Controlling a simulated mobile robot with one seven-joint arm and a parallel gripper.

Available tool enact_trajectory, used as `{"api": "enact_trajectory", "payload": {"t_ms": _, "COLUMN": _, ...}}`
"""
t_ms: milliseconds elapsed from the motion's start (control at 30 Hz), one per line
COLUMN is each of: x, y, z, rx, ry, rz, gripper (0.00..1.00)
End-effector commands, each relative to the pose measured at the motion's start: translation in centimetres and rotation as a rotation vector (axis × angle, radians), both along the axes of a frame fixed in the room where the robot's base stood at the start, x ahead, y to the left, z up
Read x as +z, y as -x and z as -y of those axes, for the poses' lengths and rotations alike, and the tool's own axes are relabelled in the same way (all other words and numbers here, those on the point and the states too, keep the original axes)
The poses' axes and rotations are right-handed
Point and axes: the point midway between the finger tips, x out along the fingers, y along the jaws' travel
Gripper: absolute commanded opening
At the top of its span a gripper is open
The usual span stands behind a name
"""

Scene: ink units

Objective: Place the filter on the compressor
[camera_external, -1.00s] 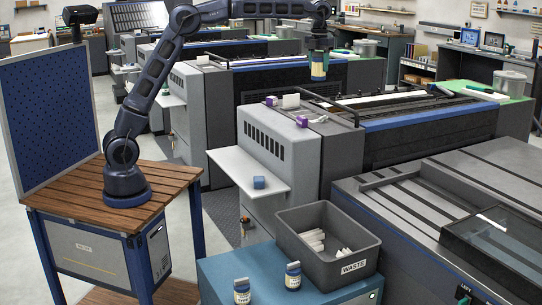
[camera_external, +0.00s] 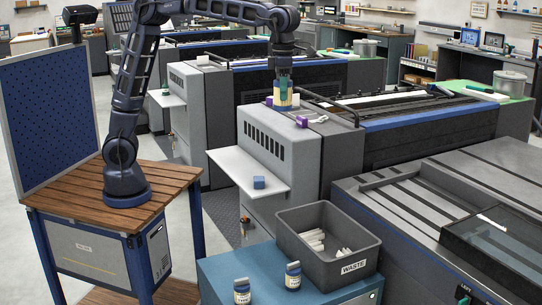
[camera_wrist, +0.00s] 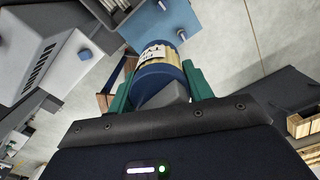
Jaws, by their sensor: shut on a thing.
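My gripper (camera_external: 283,86) is shut on a short cylinder (camera_external: 283,100) with a cream-yellow labelled body and blue ends. In the wrist view, the green fingers flank the cylinder (camera_wrist: 157,56). No label reads filter or compressor. A low blue cabinet (camera_external: 222,268) at the bottom carries a green light; it appears at the top of the wrist view (camera_wrist: 143,28). I cannot tell whether it is the compressor.
A small blue block (camera_external: 259,182) lies on the white shelf (camera_external: 235,168). Purple boxes (camera_external: 302,121) sit close to the held cylinder.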

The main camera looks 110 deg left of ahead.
Motion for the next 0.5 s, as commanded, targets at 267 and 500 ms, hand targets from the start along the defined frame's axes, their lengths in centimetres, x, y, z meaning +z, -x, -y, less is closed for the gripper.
{"api": "enact_trajectory", "payload": {"t_ms": 267, "x": -0.7, "y": 2.7, "z": 6.0, "rx": -0.126, "ry": -0.001, "rz": 0.001, "gripper": 0.26}}
{"api": "enact_trajectory", "payload": {"t_ms": 500, "x": -5.0, "y": 3.1, "z": 6.8, "rx": -0.146, "ry": 0.001, "rz": -0.004, "gripper": 0.26}}
